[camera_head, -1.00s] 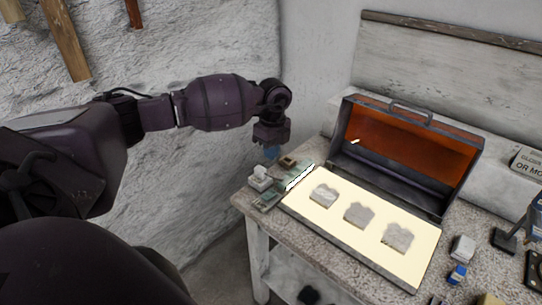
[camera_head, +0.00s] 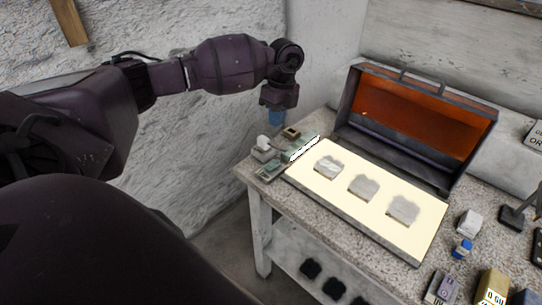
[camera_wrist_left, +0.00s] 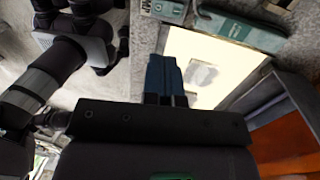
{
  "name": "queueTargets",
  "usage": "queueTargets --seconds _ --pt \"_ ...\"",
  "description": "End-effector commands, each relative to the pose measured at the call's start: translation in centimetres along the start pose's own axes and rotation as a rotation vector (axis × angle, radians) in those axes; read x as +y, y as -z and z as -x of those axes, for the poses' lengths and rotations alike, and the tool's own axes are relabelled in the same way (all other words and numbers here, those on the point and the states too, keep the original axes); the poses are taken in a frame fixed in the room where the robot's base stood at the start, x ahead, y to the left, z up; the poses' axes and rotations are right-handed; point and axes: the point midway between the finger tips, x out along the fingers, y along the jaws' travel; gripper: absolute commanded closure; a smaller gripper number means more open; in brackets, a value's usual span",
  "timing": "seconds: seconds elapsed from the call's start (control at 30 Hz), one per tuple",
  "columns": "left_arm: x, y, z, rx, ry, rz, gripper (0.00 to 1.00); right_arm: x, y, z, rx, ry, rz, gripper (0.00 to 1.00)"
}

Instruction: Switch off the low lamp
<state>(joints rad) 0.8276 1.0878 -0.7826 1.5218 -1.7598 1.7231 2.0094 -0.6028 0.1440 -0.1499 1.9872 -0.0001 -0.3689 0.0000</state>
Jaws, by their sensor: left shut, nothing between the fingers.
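No separate lamp can be made out with certainty; a lit pale-yellow panel (camera_head: 345,200) glows in an open case on the table. Beside its left edge is a small group of grey-green plates (camera_head: 270,170) with a white switch-like block (camera_head: 263,143) and a brown-topped block (camera_head: 291,133). My left gripper (camera_head: 276,118) points down above these blocks, its blue fingers shut and empty, apparently not touching them. In the left wrist view the shut fingers (camera_wrist_left: 163,75) lie over the panel's edge, near a grey-green label plate (camera_wrist_left: 165,10) with cut-off lettering. My right gripper is not in view.
The case's raised orange-lined lid (camera_head: 415,120) stands behind the panel. Three grey pieces, one of them here (camera_head: 364,187), lie on the panel. Small boxes and a dark stand (camera_head: 512,218) are at the right. A rough white wall (camera_head: 200,150) rises behind my left arm.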

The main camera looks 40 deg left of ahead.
Motion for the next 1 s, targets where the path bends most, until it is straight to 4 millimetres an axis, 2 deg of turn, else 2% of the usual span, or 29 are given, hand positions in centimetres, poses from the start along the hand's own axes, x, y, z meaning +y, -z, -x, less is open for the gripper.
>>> queueTargets --seconds 0.17,0.7,1.0 --pt "0.1 0.0 -1.2 0.001 -0.004 0.000 1.00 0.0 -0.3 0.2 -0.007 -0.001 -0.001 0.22" --pt "0.1 0.1 -10.3 0.001 -0.004 0.000 1.00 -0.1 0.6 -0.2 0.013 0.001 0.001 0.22" --pt "0.0 0.0 -13.6 0.000 -0.001 0.000 1.00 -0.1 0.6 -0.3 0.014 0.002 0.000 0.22"
